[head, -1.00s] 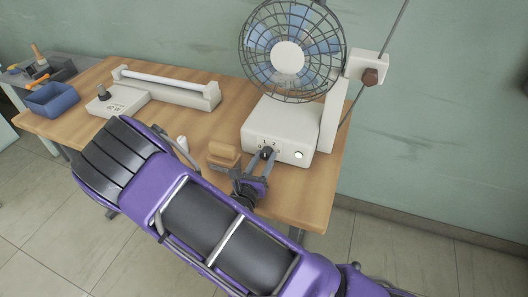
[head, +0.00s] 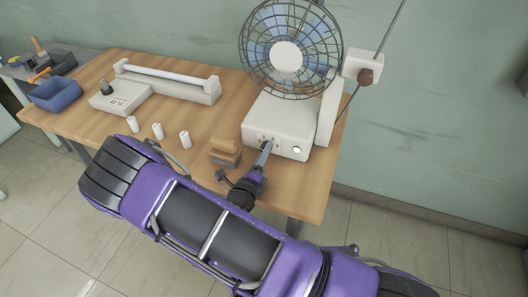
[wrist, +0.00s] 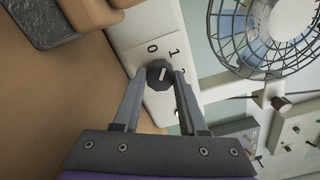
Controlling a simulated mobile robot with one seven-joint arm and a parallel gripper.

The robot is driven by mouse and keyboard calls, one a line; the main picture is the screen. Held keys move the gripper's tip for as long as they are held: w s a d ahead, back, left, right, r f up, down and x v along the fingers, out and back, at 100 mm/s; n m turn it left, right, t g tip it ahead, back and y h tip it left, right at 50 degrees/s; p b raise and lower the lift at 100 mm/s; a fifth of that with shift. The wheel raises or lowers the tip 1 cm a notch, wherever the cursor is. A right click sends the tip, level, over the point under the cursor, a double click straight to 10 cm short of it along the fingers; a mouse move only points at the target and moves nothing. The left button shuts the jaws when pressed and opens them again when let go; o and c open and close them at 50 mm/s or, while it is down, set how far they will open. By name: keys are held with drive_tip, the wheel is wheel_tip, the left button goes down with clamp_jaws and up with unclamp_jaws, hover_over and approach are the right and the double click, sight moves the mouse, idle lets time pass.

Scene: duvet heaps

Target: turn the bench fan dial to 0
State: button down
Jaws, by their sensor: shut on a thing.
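The bench fan (head: 284,122) stands at the right end of the bench, with its dial on the front of the white base. The dial (wrist: 159,73) is a small dark faceted knob with a pale mark. Printed figures 0, 1 and 2 show around it in the wrist view. The 0 lies above the knob there, the 1 and 2 to its right. I cannot tell for sure which figure the mark faces. My gripper (wrist: 160,75) is shut on the dial, one finger on each side. In the head view my gripper (head: 266,147) mostly hides the dial.
A tan block (head: 226,149) sits just left of the gripper. Several small white cylinders (head: 158,131) stand on the wooden bench (head: 203,125). A white lamp-like unit (head: 165,82) and a blue bin (head: 54,94) are further left. A round light (head: 297,150) shows on the fan base.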

drive_tip(key=n, duration=0.3)
drive_tip(key=shift+n, duration=2.1)
drive_tip(key=shift+c, duration=2.2)
unclamp_jaws()
drive_tip(key=v, duration=1.7)
drive_tip(key=shift+s, duration=0.25)
drive_tip(key=shift+r, duration=0.1)
